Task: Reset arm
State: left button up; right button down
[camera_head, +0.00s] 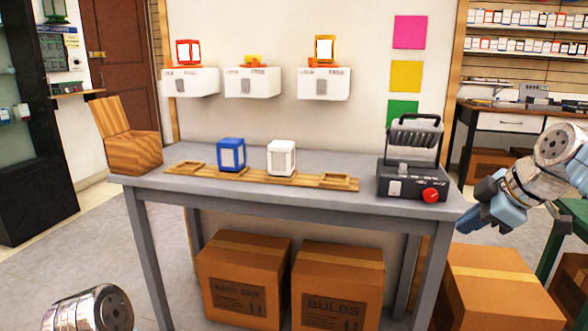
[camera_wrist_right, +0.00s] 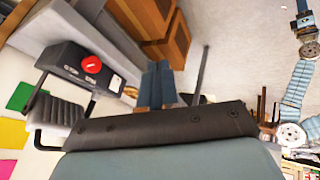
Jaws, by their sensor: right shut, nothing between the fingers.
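My right arm comes in from the right in the head view. Its right gripper (camera_head: 478,222) hangs in the air just off the right end of the grey table (camera_head: 330,205), pointing down and left. In the right wrist view its two blue fingers (camera_wrist_right: 157,88) lie side by side, shut and empty. Only a rounded metal part of my left arm shows at the bottom left of the head view; the left gripper is not seen. A blue lantern (camera_head: 231,155) and a white lantern (camera_head: 281,158) stand upright on a wooden board (camera_head: 258,179) on the table.
A black device (camera_head: 411,165) with a red button stands at the table's right end, near the right gripper. A wooden holder (camera_head: 127,140) stands at the left end. Cardboard boxes (camera_head: 337,285) sit under the table. White wall shelves (camera_head: 323,86) carry lanterns behind.

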jog(key=w+a+f+m+g, duration=0.1)
jog(key=w+a+f+m, duration=0.15)
jog(key=f, duration=0.65)
jog(key=w+a+f+m, duration=0.1)
jog(key=w+a+f, duration=0.15)
jog(key=f, duration=0.55)
jog(key=s+a+f+m+g+y, duration=0.1)
jog(key=a+f+m, duration=0.15)
jog(key=f, duration=0.75)
jog(key=s+a+f+m+g, duration=0.15)
jog(key=a+f, duration=0.25)
jog(key=f, duration=0.6)
jog(key=s+a+f+m+g, duration=0.1)
jog(key=s+a+f+m, duration=0.2)
jog(key=s+f, duration=0.6)
jog(key=s+a+f+m+g, duration=0.1)
jog(key=s+a+f+m, duration=0.3)
jog(key=s+f, duration=0.6)
jog(key=s+a, duration=0.2)
jog(key=s, duration=0.1)
jog(key=shift+a+f+p, duration=0.2)
jog(key=shift+a+p, duration=0.05)
jog(key=shift+p, duration=0.05)
jog(key=shift+a, duration=0.15)
